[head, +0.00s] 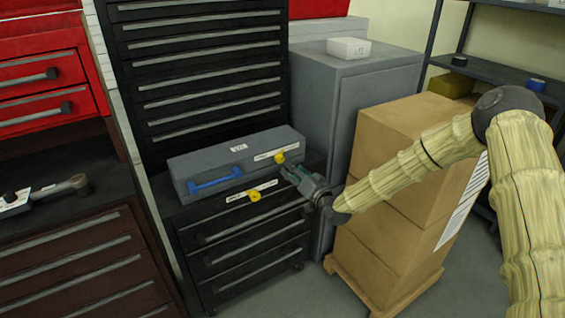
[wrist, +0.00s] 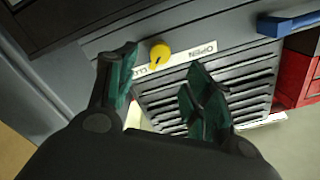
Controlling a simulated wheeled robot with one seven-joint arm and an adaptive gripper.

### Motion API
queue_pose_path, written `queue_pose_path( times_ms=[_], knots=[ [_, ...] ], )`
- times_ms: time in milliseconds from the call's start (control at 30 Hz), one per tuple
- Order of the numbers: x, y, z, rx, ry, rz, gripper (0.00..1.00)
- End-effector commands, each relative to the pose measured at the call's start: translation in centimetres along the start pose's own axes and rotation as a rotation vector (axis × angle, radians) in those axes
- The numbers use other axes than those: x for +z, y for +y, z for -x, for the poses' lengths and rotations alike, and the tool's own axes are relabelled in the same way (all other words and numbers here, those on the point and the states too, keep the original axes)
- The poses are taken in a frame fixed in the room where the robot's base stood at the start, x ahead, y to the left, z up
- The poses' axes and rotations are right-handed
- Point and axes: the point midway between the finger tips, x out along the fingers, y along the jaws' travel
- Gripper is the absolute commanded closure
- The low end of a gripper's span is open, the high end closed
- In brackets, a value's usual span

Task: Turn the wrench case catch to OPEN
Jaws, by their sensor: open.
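The grey wrench case (head: 215,165) lies on a black drawer cabinet, with a blue handle (head: 216,181) on its front. Its yellow catch (head: 279,157) is at the case's right end, beside a white label. My gripper (head: 288,171) is just in front and below the catch, apart from it as far as I can tell. In the wrist view the catch (wrist: 160,54) appears between the open, empty fingers (wrist: 163,64). A label reading OPEN (wrist: 208,48) shows upside down to its right; a second label is partly hidden by a finger. The catch's exact setting is unclear.
A second yellow knob (head: 254,195) with labels sits on the black cabinet (head: 235,240) below the case. Stacked cardboard boxes (head: 390,190) stand close to my arm on the right. A grey cabinet (head: 350,100) stands behind. Red drawers (head: 40,75) are at the left.

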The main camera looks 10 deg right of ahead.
Motion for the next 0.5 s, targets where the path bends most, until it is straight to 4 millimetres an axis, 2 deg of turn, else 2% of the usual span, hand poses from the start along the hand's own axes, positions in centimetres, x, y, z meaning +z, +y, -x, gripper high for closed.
queue_pose_path(
  times_ms=[200, 500],
  knots=[
    [0.0, -0.1, -3.7, 0.000, -0.001, 0.002, 0.49],
    [0.0, -0.1, -7.1, 0.001, -0.002, 0.001, 0.49]
  ],
)
